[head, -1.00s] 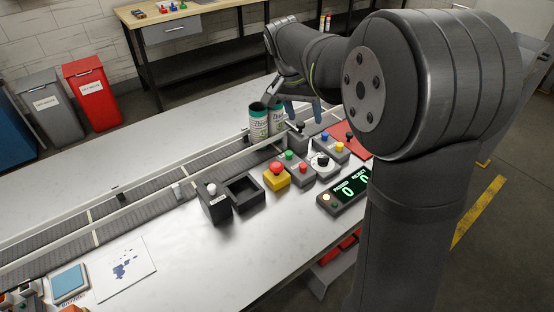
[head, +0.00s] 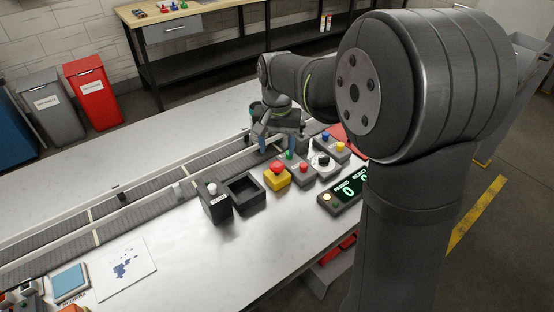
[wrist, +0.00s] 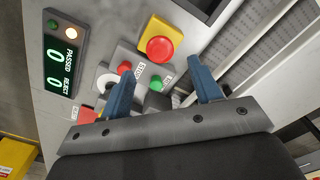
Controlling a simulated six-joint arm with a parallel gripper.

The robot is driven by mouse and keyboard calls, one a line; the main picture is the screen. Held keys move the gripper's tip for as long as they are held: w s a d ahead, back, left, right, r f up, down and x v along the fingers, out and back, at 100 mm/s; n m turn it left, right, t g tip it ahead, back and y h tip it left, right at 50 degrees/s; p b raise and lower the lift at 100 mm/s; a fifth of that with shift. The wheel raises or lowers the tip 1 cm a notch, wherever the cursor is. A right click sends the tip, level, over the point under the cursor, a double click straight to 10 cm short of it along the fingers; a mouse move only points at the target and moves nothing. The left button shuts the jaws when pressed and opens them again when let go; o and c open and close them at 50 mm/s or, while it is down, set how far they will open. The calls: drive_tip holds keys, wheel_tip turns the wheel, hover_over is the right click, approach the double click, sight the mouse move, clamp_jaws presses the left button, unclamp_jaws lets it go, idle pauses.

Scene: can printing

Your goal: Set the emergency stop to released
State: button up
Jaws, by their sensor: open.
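The emergency stop is a red mushroom button on a yellow box (head: 277,180), standing on the table in front of the conveyor. In the wrist view its red button (wrist: 160,49) sits on the yellow housing (wrist: 158,32), beyond the fingertips. My gripper (head: 277,140) is above and behind the button boxes, apart from the emergency stop. In the wrist view the blue fingers of my gripper (wrist: 162,72) are spread apart with nothing between them. Whether the button is pressed or raised is too small to tell.
A grey box with red and green buttons (head: 300,172) stands right beside the emergency stop. A dial box (head: 322,163), a counter display (head: 346,192) and a black tray (head: 244,192) are close by. The conveyor (head: 150,188) runs behind.

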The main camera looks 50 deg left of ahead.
sight(277, 164)
drive_tip(key=shift+f, duration=2.75)
